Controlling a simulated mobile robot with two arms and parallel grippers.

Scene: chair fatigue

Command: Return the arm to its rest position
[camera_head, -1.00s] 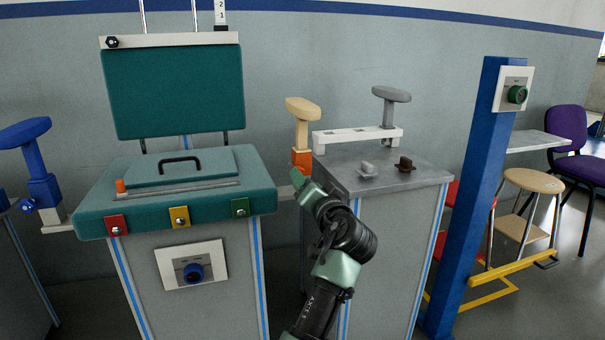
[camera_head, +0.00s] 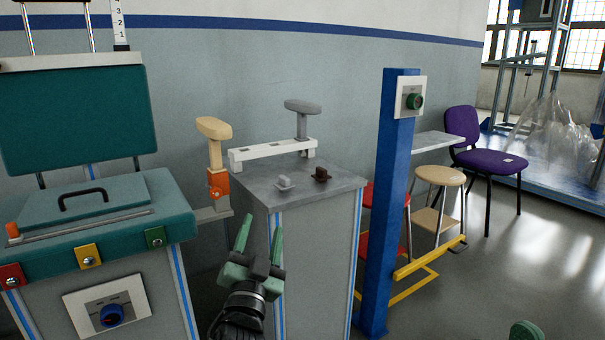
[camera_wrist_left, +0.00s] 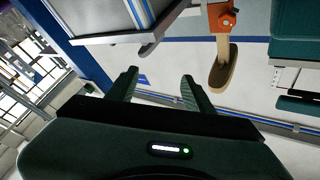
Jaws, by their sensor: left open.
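My left gripper (camera_head: 262,226) is at the bottom of the head view, in front of the grey cabinet (camera_head: 320,260). Its two green fingers point up and stand apart, with nothing between them. They also show in the left wrist view (camera_wrist_left: 158,78), apart and empty. The arm behind the gripper is mostly below the frame. The beige armrest (camera_head: 214,128) with its orange clamp (camera_head: 218,183) is behind and left of the gripper, not touched.
A teal seat bench (camera_head: 110,215) stands at the left. A blue post (camera_head: 388,220) with a green knob (camera_head: 414,101) stands right of the cabinet. A stool (camera_head: 440,176) and a purple chair (camera_head: 490,160) are behind it. Floor at the right is open.

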